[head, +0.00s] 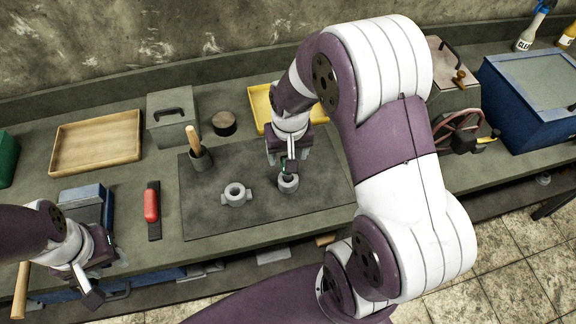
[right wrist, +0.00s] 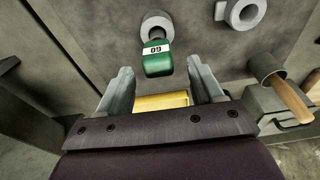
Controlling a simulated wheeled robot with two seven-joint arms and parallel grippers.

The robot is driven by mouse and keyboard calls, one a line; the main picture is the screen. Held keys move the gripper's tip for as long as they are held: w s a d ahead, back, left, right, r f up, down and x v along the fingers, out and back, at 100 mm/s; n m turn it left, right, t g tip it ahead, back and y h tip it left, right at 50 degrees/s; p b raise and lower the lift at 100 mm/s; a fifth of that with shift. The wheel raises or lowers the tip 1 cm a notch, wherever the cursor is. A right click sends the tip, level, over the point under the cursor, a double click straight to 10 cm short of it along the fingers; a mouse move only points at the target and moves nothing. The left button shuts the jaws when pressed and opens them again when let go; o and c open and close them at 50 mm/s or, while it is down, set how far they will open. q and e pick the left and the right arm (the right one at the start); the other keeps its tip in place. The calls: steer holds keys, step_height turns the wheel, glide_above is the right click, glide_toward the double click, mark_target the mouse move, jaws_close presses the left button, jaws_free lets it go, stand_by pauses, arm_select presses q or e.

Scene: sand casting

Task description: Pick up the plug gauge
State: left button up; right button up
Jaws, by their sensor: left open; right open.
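The plug gauge (right wrist: 157,60) has a green handle with a white number label. It stands in a round grey holder (right wrist: 156,24) on the dark mat; its lower end is hidden inside. In the head view only a bit of green shows above that holder (head: 288,184). My right gripper (right wrist: 160,72) is open, its two fingers on either side of the green handle with visible gaps, apparently not touching it. In the head view my right gripper (head: 285,165) is just above the holder. My left gripper (head: 97,280) is open and empty at the lower left.
A grey ring-shaped casting (head: 236,194) lies on the mat (head: 210,222). A cup with a wooden handle (head: 194,142) stands behind it. A red-handled tool (head: 151,205), a wooden tray (head: 95,142) and a yellow tray (head: 258,103) are nearby.

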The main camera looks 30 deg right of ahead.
step_height(320, 180, down, 4)
steer(key=shift+d+f+p, duration=0.1)
steer(key=shift+f+p, duration=0.1)
steer(key=shift+p, duration=0.1)
steer(key=shift+w+d+f, duration=0.1)
steer(key=shift+w+f, duration=0.05)
steer(key=shift+f, duration=0.15)
steer(key=c, duration=0.4)
jaws_close()
steer(key=shift+r, duration=0.1)
